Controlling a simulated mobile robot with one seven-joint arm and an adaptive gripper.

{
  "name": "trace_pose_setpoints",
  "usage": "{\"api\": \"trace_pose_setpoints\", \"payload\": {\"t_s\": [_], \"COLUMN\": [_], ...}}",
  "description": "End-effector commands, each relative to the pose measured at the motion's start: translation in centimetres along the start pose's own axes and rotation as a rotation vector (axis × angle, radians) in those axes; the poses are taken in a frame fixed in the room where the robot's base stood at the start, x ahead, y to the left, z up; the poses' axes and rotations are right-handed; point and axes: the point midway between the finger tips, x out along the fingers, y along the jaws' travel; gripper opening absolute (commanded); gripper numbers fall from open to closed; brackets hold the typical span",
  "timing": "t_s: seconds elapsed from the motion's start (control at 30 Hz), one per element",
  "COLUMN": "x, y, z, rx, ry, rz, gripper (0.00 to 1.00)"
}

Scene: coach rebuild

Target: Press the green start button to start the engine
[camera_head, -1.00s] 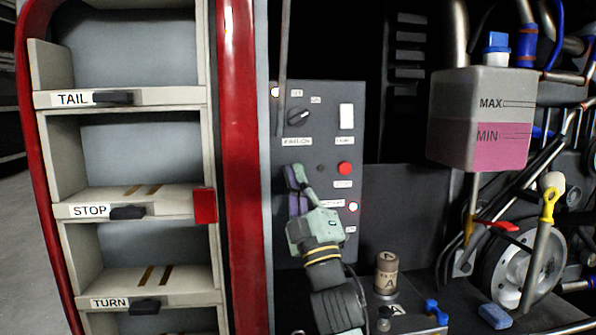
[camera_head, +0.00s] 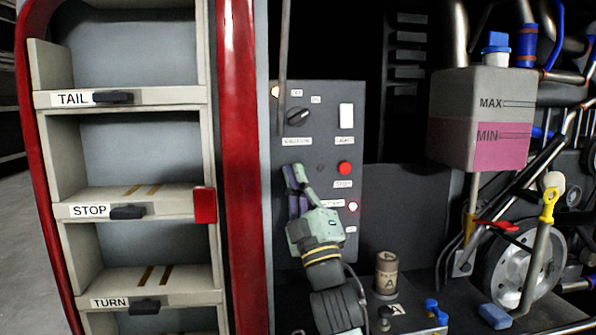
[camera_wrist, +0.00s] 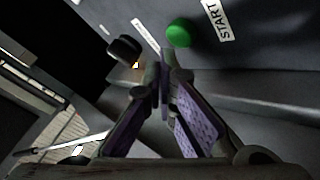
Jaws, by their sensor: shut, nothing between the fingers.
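The green start button (camera_wrist: 180,33) shows in the wrist view, on the dark panel beside a white START label (camera_wrist: 219,20). In the head view I cannot see the green button; my gripper covers that part of the grey control panel (camera_head: 322,135). My gripper (camera_head: 297,172) is in front of the panel's lower left part, fingers pointing up. In the wrist view my gripper's fingertips (camera_wrist: 165,62) are together and empty, just below and left of the button in the picture. A gap shows between them and the button; its depth I cannot tell.
The panel also carries a black knob (camera_head: 298,116), a white switch (camera_head: 346,116), a red button (camera_head: 345,168) and a lit indicator (camera_head: 353,206). A brown cylinder (camera_head: 387,268) stands right of my wrist. A red post (camera_head: 243,150) and shelves (camera_head: 130,203) are left.

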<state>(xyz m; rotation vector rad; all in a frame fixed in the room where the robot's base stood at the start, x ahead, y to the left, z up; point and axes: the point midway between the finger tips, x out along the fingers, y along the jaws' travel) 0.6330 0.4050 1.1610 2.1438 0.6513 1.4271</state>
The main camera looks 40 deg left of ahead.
Motion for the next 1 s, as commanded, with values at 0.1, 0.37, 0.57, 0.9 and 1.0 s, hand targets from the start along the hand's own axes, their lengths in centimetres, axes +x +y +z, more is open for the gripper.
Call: {"api": "trace_pose_setpoints", "payload": {"t_s": [0.1,0.37,0.57,0.9,1.0], "x": [0.1,0.61,0.6,0.77,0.85], "y": [-0.09,-0.41,-0.41,-0.54,-0.61], "z": [0.07,0.43,0.43,0.55,0.62], "rx": [0.0,-0.001,0.0,0.0,0.0], "ry": [0.0,0.001,0.0,0.0,0.0], "rz": [0.0,0.001,0.001,0.0,0.0], "gripper": [0.0,0.0,0.0,0.0,0.0]}}
